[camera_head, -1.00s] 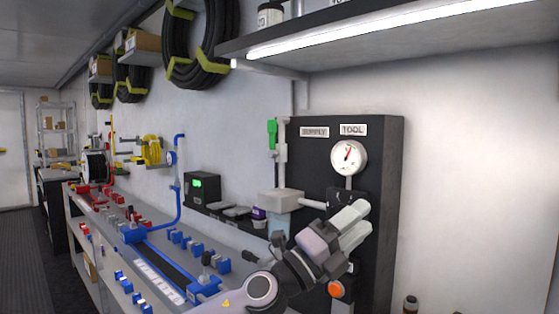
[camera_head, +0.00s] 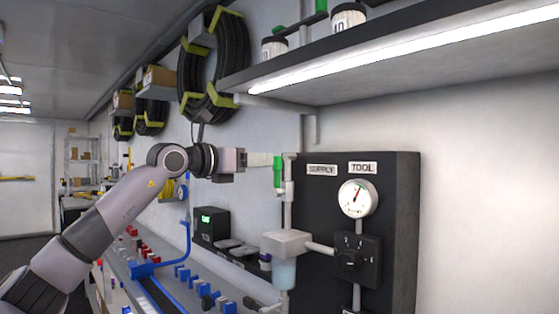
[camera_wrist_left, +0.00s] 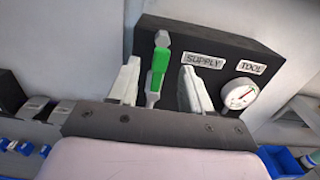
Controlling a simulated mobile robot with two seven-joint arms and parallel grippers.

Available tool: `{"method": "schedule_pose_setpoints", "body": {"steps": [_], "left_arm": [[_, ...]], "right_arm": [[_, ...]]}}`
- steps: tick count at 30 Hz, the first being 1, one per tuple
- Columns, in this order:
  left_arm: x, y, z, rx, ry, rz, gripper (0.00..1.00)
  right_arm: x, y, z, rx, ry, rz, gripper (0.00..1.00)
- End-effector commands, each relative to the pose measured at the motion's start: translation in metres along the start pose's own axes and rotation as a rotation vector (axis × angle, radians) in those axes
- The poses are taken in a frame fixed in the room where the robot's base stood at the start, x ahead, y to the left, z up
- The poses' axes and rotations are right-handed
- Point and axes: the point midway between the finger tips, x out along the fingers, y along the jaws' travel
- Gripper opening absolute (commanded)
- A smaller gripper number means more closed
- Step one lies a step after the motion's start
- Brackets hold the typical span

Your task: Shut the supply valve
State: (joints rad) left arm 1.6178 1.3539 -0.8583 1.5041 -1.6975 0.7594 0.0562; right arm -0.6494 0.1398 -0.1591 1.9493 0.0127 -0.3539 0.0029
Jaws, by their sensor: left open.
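The supply valve has a green handle (camera_head: 278,172) standing upright along the grey pipe (camera_head: 288,208) at the left edge of the black panel (camera_head: 400,230). My left gripper (camera_head: 266,160) is open, with its pale fingertips close to the handle's upper part from the left. In the left wrist view the green handle (camera_wrist_left: 159,66) shows between the two spread fingers, nearer the left one. I cannot tell if either finger touches it. The SUPPLY label (camera_head: 322,170) is right of the handle. My right gripper is not in view.
A pressure gauge (camera_head: 357,199) and a black knob box (camera_head: 357,259) are on the panel. A grey filter block (camera_head: 286,242) sits below the valve. A lit shelf (camera_head: 400,55) overhangs above. A bench with blue fittings (camera_head: 185,274) lies lower left.

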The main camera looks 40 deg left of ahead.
Motion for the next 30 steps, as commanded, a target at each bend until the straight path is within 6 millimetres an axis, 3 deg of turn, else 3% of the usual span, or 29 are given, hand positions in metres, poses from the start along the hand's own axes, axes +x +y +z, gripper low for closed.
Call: {"method": "schedule_pose_setpoints", "body": {"steps": [12,23,24,28,30], "left_arm": [[0.059,-0.002,0.003,-0.002,0.000,-0.003,0.49],[0.067,-0.002,0.000,0.000,-0.001,-0.004,0.49],[0.067,-0.002,0.000,0.000,-0.001,-0.004,0.46],[0.067,-0.002,0.000,0.000,-0.001,-0.004,0.03],[0.067,-0.002,0.000,0.000,-0.001,-0.004,0.00]], "right_arm": [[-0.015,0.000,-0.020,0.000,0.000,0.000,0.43],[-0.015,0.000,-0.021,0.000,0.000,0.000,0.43],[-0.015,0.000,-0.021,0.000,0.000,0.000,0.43],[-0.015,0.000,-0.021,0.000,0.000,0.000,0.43],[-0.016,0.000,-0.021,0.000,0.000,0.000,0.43]]}}
